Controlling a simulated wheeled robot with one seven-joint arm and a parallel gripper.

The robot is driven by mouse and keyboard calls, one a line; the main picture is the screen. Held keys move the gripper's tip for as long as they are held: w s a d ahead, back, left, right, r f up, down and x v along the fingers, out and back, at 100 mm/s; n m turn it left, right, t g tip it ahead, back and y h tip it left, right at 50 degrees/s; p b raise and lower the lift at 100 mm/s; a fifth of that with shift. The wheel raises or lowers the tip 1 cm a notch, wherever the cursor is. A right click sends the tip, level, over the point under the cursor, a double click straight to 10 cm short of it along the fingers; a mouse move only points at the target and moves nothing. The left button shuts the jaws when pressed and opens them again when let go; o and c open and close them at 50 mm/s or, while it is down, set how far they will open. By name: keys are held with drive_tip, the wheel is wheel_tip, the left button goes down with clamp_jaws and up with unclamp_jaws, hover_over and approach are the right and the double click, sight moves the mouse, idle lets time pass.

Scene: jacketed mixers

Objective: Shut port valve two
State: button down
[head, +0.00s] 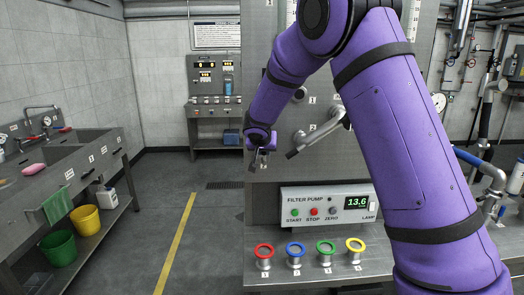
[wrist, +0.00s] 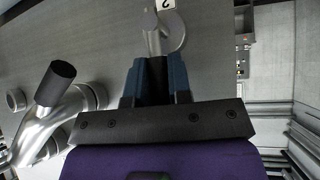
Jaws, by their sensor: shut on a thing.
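Port valve two has a small metal handle and round base (wrist: 170,32), beside an upside-down plate marked 2 (wrist: 168,4) at the top of the wrist view. My gripper (wrist: 152,75) is shut on the handle, its dark blue fingers closed around the handle's end. The fingers hide the gripped part. In the head view my gripper (head: 259,157) is at the left edge of the grey panel, pointing down. The valve is mostly hidden there behind my gripper and arm, so its exact turn is hard to tell.
A larger lever valve (head: 312,137) stands out from the panel to the right of my gripper; it also shows at left in the wrist view (wrist: 65,108). Floor at left is clear.

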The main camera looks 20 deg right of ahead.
drive_tip(key=shift+d, duration=0.1)
idle(0.5)
drive_tip(key=c, duration=1.1)
unclamp_jaws()
drive_tip(key=shift+o, duration=0.2)
drive_tip(key=shift+s+r, duration=0.1)
drive_tip(key=v, duration=1)
drive_tip(key=shift+s+r, duration=0.15)
drive_tip(key=shift+s, duration=0.15)
drive_tip(key=shift+d, duration=0.1)
